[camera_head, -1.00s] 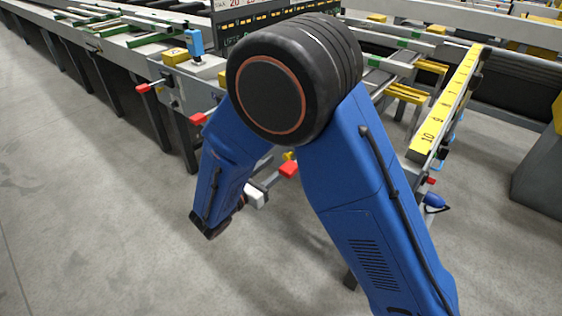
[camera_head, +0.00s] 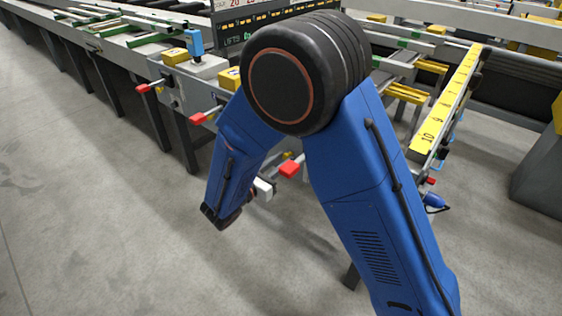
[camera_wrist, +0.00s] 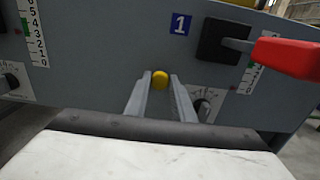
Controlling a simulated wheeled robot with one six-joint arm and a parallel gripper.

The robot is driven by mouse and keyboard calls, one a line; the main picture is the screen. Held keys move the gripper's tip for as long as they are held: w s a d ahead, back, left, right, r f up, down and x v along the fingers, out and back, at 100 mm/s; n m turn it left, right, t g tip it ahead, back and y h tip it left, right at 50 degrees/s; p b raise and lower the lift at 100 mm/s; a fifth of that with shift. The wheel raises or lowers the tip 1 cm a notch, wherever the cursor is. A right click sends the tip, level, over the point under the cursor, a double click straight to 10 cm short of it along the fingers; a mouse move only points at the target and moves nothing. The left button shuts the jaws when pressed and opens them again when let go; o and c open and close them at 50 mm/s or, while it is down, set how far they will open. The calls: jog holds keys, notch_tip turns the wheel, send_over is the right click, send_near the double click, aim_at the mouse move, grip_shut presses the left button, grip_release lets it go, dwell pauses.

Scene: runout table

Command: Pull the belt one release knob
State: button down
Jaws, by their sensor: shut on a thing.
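The belt one release knob is a small round yellow knob (camera_wrist: 160,76) on the grey panel (camera_wrist: 95,65), below and left of a blue label marked 1 (camera_wrist: 181,23). My gripper (camera_wrist: 160,84) has its two grey fingers on either side of the knob in the wrist view and is shut on it. The knob's stem is hidden behind its head. In the head view my wrist hangs left of the panel's end, and the fingers and knob cannot be made out there.
A red-handled lever (camera_wrist: 290,57) sticks out right of the knob, close to my gripper; its red grip also shows in the head view (camera_head: 290,168). A small dial (camera_wrist: 203,104) sits just right of the fingers. More red levers (camera_head: 198,118) line the table. Open floor lies left.

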jog(key=shift+v, duration=0.9)
jog(key=c, duration=1.5)
grip_release()
jog(key=shift+s, duration=0.1)
jog(key=v, duration=1.7)
jog(key=shift+a+f, duration=0.1)
jog(key=shift+a, duration=0.1)
